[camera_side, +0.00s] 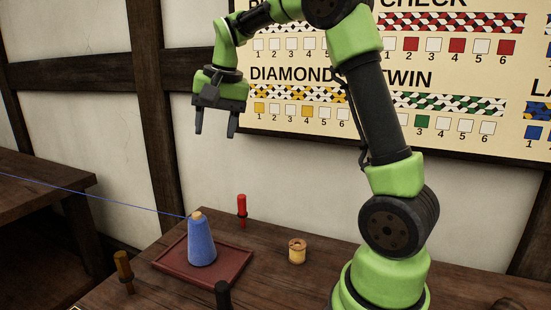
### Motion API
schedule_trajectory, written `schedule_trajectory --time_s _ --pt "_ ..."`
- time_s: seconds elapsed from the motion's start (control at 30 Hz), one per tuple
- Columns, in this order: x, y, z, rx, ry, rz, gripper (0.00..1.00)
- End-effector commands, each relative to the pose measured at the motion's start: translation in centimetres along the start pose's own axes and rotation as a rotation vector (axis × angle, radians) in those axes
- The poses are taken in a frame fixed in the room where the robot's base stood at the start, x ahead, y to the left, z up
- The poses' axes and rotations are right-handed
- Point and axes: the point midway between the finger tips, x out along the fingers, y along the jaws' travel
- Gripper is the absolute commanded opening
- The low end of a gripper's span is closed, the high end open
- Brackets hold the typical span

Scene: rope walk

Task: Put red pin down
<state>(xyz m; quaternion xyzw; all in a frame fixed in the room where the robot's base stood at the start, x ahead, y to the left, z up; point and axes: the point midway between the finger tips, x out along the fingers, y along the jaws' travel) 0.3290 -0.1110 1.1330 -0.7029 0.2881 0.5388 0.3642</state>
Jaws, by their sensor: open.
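The red pin (242,207) stands upright on the dark wooden table, just behind the back right edge of a red-brown tray. A small black collar shows partway down it. My gripper (215,134) is well above the table, pointing down, over the area of the tray and the pin. Its two dark fingers are apart with nothing between them.
A blue cone (202,243) with a blue cord running left stands on the tray (168,264). A brown pin (123,267) and a black pin (223,293) stand nearer the front. A patterned chart (470,90) hangs behind.

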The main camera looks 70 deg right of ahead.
Motion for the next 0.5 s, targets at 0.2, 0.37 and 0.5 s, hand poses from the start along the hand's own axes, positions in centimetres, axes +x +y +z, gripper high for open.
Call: schedule_trajectory --time_s 0.2,0.37,0.5 --pt "-5.3 0.6 9.7 -0.257 0.075 -0.156 0.52" --pt "-6.5 3.1 15.9 -0.420 0.127 -0.264 0.52" --pt "-6.0 5.3 19.4 -0.519 0.161 -0.335 0.52"
